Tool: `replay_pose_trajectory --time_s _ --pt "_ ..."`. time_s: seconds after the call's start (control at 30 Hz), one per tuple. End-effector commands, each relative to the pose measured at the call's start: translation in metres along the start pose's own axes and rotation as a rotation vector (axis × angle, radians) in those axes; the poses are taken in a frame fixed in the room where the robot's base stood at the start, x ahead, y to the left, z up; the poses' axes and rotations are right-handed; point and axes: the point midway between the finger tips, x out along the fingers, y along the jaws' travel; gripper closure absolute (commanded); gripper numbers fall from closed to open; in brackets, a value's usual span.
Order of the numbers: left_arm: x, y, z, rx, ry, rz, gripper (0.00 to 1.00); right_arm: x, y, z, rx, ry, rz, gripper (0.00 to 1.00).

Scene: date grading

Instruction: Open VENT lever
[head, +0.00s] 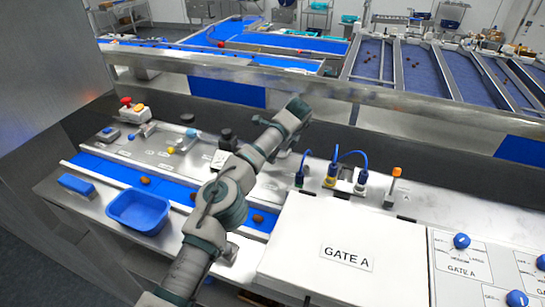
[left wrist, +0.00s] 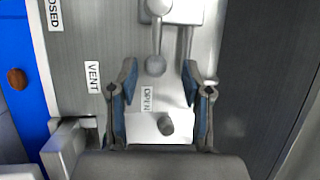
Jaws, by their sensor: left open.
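The VENT lever's grey ball knob (left wrist: 155,65) shows in the left wrist view, on a thin stem from a pale metal mount (left wrist: 185,10) at the top edge. My left gripper (left wrist: 160,70) is open, one finger on each side of the knob, with gaps visible on both sides. The OPEN label (left wrist: 147,99) lies just below the knob. The VENT label (left wrist: 92,78) is to its left. In the head view my left arm crosses the panel, and I cannot make out the lever or the fingers there. My right gripper is not in view.
A dark grey peg (left wrist: 166,125) stands low between the fingers. The head view shows a blue belt (head: 120,170) with dates, a blue bin (head: 138,209), a red button (head: 126,101), blue cables (head: 345,156), an orange-tipped lever (head: 396,172) and the GATE A box (head: 300,225).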

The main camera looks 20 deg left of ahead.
Motion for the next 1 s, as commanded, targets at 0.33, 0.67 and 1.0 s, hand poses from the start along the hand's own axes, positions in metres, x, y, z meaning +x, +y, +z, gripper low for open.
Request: replay_pose_trajectory --time_s 0.33,0.67,1.0 --pt "-0.037 -0.002 -0.008 0.004 -0.004 0.002 0.51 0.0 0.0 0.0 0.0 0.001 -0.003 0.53" --pt "-0.038 -0.002 -0.007 0.005 -0.003 0.002 0.51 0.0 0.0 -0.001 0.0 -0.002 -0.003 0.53" --pt "-0.038 -0.002 -0.006 0.004 -0.002 0.002 0.51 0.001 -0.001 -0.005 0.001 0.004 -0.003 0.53"
